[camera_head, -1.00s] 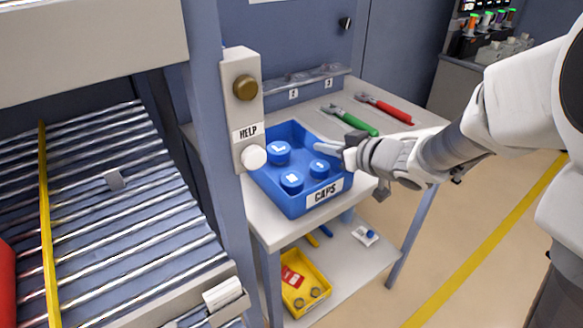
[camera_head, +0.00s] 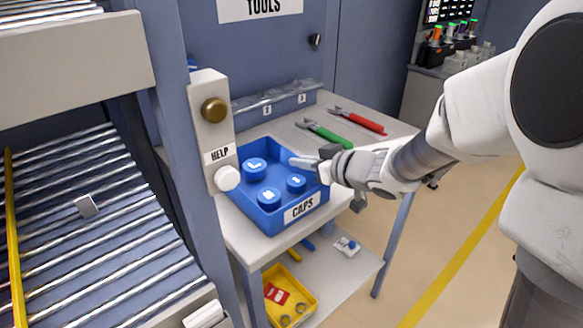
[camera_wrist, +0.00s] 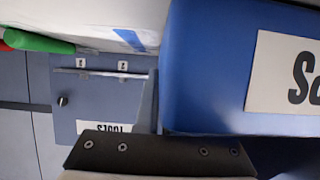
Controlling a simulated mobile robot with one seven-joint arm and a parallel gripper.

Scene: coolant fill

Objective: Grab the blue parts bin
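The blue parts bin (camera_head: 318,201), labelled CAPS, stands on the upper top of the workbench (camera_head: 240,240) and holds blue lettered caps (camera_head: 254,168). My gripper (camera_head: 314,157) is at the bin's right side, with a pale fingertip reaching over the right rim. Whether it touches the wall is not clear, and the gap between the fingers cannot be made out. A dark gripper part (camera_wrist: 160,153) crosses the bottom.
A post with a HELP label (camera_head: 213,130) and knobs stands just left of the bin. Green pliers (camera_head: 325,134) and red pliers (camera_head: 358,121) lie behind it. A yellow bin (camera_head: 290,295) sits on the lower shelf. A roller conveyor (camera_head: 90,230) is at left.

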